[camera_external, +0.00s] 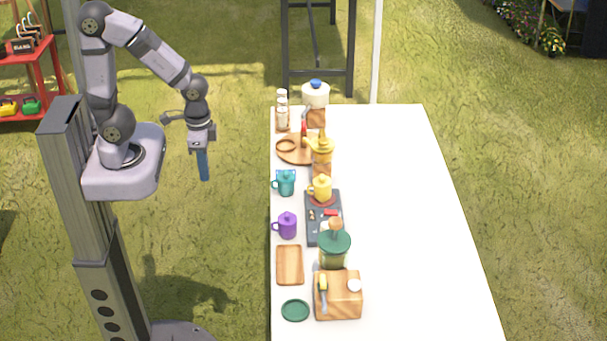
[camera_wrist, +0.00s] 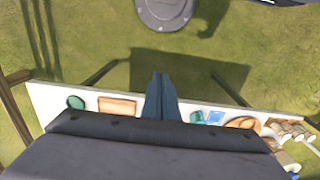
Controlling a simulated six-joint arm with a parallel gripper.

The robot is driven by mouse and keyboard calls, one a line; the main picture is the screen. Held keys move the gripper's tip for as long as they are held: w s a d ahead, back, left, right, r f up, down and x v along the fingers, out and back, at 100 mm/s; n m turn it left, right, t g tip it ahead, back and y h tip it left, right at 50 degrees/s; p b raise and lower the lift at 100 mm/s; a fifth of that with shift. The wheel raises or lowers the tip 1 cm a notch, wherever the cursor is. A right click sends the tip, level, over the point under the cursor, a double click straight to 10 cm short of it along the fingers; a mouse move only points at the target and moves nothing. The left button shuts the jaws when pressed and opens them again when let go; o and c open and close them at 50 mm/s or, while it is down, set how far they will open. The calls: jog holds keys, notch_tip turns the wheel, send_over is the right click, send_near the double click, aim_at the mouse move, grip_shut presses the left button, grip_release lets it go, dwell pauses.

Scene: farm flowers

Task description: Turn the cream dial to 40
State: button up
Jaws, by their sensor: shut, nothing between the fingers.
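A small round cream dial (camera_external: 354,286) sits on the top right of a wooden box (camera_external: 338,304) at the near end of the white table. Its markings are too small to read. A lever with a yellow and blue handle (camera_external: 323,291) is on the box's left side. My gripper (camera_external: 204,179) is shut and empty, its blue fingers pointing down over the grass left of the table, well apart from the dial. In the wrist view the closed fingers (camera_wrist: 160,80) show in the middle; the dial is not visible there.
On the white table (camera_external: 420,220) stand a green jar (camera_external: 334,251), wooden tray (camera_external: 289,265), green coaster (camera_external: 295,310), purple mug (camera_external: 287,225), teal mug (camera_external: 285,182) and yellow teapot (camera_external: 321,189). A white pot (camera_external: 316,95) stands at the far end. The table's right side is clear.

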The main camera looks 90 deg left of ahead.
jog(key=o, duration=1)
jog(key=shift+w+f, duration=0.1)
jog(key=shift+w, duration=0.2)
jog(key=shift+o, duration=0.5)
jog(key=w+f+m+y+b, duration=0.1)
jog(key=w+f+m+b, duration=0.1)
jog(key=w+m, duration=0.4)
jog(key=w+d+f+m+t+y+b, duration=0.1)
jog(key=w+f+m+b, duration=0.1)
jog(key=w+m, duration=0.5)
jog(key=w+b, duration=0.1)
jog(key=w, duration=0.2)
jog(key=shift+w+f, duration=0.3)
jog(key=m+t+y+b, duration=0.2)
jog(key=m+b, duration=0.1)
jog(key=m, duration=1)
send_near(326, 225)
jog(key=shift+p+x, duration=0.6)
jog(key=shift+x, duration=3.55)
jog(key=shift+a, duration=0.1)
jog(key=shift+c, duration=0.7)
jog(key=shift+h, duration=0.3)
jog(key=c, duration=0.9)
